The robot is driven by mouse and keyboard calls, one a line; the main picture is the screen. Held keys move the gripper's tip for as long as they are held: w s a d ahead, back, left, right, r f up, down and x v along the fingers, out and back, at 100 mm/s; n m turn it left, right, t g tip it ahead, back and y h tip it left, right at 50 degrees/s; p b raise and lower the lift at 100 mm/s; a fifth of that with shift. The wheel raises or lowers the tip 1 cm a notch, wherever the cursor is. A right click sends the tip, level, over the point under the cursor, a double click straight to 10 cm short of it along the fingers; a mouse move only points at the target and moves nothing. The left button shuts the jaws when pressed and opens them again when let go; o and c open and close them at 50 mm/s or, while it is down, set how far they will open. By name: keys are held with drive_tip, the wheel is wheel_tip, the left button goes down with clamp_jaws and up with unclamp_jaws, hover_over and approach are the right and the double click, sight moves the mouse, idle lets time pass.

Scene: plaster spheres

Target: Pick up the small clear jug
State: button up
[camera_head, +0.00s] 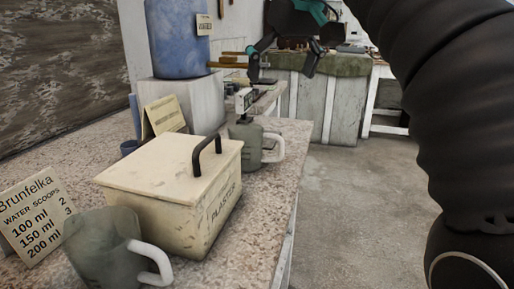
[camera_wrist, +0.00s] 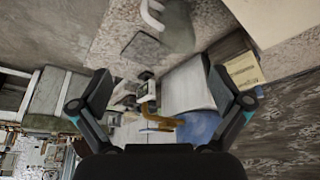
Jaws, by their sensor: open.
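Two greyish see-through jugs with pale handles stand on the speckled worktop. One jug (camera_head: 100,248) is at the near left, in front of the plaster box. The other jug (camera_head: 246,141) is behind the box, its left part hidden by the box and lid handle. A jug (camera_wrist: 178,27) with a white handle, likely the one behind the box, shows at the top of the wrist view. My gripper (camera_head: 283,68) is open and empty, in the air above and beyond the far jug. Both fingers (camera_wrist: 161,105) are spread apart in the wrist view.
A cream plaster box (camera_head: 165,190) with a black lid handle stands between the jugs. A water-scoops sign (camera_head: 35,215) is at the left. A blue barrel (camera_head: 178,38) stands on a white block (camera_head: 190,100) behind. The floor (camera_head: 350,200) at right is clear.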

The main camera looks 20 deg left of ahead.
drive_tip(key=a, duration=0.3)
drive_tip(key=b, duration=0.1)
approach(250, 125)
drive_tip(key=s+f, duration=0.2)
drive_tip(key=s, duration=0.1)
drive_tip(key=shift+n, duration=0.4)
drive_tip(key=shift+d+b+x, duration=0.2)
drive_tip(key=shift+b+x, duration=0.4)
drive_tip(key=shift+x, duration=0.9)
drive_tip(key=shift+d+b+x, duration=0.2)
drive_tip(key=shift+b+x, duration=0.4)
drive_tip(key=shift+x, duration=0.85)
drive_tip(key=shift+f, duration=0.1)
drive_tip(key=c, duration=1.6)
